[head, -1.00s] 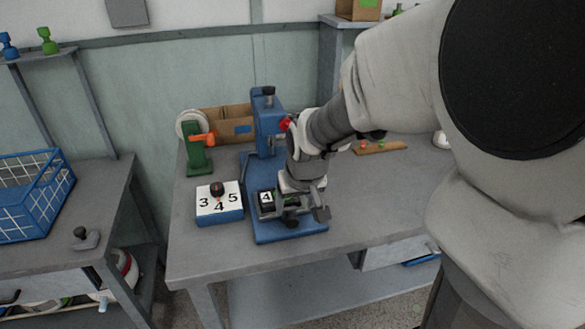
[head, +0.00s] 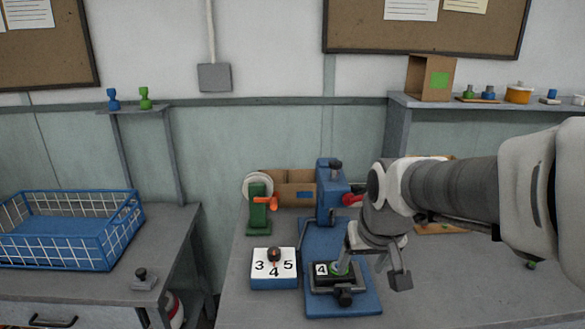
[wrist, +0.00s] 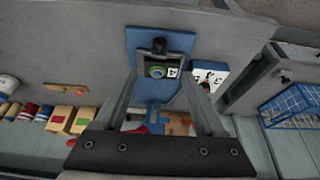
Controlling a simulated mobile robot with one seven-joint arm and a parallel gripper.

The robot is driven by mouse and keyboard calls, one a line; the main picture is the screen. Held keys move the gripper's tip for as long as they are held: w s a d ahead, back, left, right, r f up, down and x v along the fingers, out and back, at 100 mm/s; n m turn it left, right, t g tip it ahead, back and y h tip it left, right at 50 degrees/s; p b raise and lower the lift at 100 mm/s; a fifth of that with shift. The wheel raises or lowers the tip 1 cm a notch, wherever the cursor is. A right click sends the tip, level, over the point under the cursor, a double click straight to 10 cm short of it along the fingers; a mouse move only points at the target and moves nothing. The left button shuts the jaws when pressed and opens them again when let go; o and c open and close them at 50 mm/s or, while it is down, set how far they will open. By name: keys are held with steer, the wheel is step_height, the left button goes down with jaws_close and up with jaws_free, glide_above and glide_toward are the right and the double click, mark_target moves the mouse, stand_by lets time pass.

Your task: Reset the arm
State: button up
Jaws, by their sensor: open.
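My gripper (head: 375,264) is open with nothing between its fingers. It hangs just above and to the right of the black fixture on the blue press base (head: 365,304).
A blue wire basket (head: 70,235) is on the left table. A shelf (head: 480,103) with small items is at the back right.

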steer(key=s+r+t+p, duration=0.1)
steer(key=s+r+p, duration=0.9)
steer(key=s+r, duration=0.4)
steer(key=shift+r, duration=0.15)
stand_by(0.8)
